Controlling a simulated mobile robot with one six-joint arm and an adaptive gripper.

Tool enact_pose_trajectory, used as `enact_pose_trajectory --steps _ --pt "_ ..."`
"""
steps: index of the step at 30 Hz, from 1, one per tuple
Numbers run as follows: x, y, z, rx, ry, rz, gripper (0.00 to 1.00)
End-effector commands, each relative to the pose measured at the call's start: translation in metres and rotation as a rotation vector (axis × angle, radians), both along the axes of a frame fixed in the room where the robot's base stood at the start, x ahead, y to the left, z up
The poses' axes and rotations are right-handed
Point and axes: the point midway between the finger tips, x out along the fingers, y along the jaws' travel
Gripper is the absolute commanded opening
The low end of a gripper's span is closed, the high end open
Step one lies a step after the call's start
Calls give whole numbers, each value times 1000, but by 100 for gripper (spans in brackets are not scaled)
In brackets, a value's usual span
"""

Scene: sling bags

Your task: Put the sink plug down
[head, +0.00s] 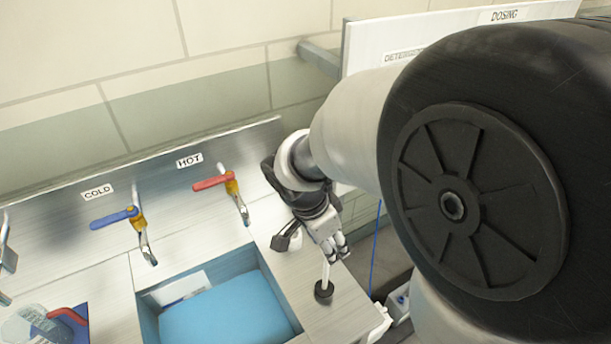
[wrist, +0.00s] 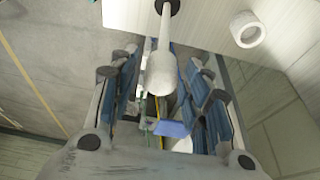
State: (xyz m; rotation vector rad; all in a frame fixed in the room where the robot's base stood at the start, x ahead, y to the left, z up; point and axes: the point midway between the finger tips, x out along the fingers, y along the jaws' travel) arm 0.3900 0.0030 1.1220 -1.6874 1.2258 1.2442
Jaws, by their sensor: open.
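The sink plug (head: 324,291) has a dark round base and a pale upright handle. In the head view its base appears to stand on the steel counter, right of the sink (head: 272,285). My gripper (head: 332,247) is just above, close to the handle's top. In the wrist view the plug's pale handle (wrist: 162,65) lies between my spread fingers (wrist: 162,85), with a gap on both sides. The dark base shows at that view's top edge. My gripper is open and holds nothing.
The sink holds blue water and a pale flat item. Behind it stand a blue-handled cold tap (head: 118,217) and a red-handled hot tap (head: 218,183). A white ring (wrist: 248,29) shows in the wrist view. The counter's right edge is close to the plug.

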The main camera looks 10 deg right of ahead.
Motion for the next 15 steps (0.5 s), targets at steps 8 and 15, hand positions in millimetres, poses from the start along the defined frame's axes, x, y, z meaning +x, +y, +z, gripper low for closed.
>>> enact_pose_trajectory --steps 8,15 --pt "0 0 4 0 0 0 44" --pt "-2 12 45 2 -6 3 44"
